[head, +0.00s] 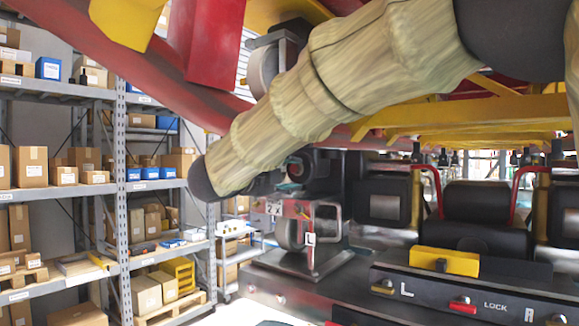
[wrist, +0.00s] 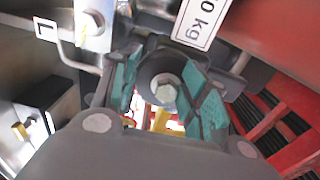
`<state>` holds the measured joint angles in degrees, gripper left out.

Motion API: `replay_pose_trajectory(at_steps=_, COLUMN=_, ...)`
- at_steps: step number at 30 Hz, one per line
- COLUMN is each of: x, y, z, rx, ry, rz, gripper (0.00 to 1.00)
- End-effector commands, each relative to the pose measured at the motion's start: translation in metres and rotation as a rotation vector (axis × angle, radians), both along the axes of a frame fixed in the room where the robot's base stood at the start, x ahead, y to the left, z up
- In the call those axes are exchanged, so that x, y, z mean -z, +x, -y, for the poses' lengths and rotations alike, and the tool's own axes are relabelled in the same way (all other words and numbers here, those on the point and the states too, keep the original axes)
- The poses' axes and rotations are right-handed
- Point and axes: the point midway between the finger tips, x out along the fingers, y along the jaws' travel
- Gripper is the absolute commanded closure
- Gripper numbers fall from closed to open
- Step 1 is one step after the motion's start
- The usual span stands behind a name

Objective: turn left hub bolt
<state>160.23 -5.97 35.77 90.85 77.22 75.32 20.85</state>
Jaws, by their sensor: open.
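The left hub bolt (wrist: 168,94) is a pale hex head in the middle of a dark round hub (wrist: 155,72) in the wrist view. My gripper (wrist: 163,86) is open, with one teal-padded finger on each side of the bolt. The pads look apart from the bolt head; how far the fingertips are from it in depth I cannot tell. In the head view my gripper (head: 289,187) is mostly hidden behind my sleeved forearm, above the wheel stand with an "L" label (head: 309,238). The bolt cannot be made out there.
Red and yellow train structure (head: 460,115) hangs close above my arm. A dark bench with an "L" and "LOCK" panel (head: 450,295) stands at the lower right. Shelves (head: 62,190) with boxes fill the left. A "kg" tag (wrist: 200,22) hangs near my gripper.

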Motion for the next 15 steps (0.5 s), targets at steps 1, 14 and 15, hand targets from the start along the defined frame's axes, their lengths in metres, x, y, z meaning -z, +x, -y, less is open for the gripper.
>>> replay_pose_trajectory(at_steps=1, x=-0.0035, y=0.0019, z=0.0024, rx=-0.004, ry=0.001, rz=0.0, gripper=0.57)
replay_pose_trajectory(at_steps=14, x=-0.0006, y=0.007, z=0.0056, rx=-0.003, ry=0.001, rz=0.0, gripper=0.64)
replay_pose_trajectory(at_steps=15, x=-0.0006, y=0.007, z=0.0056, rx=-0.003, ry=0.001, rz=0.0, gripper=0.72)
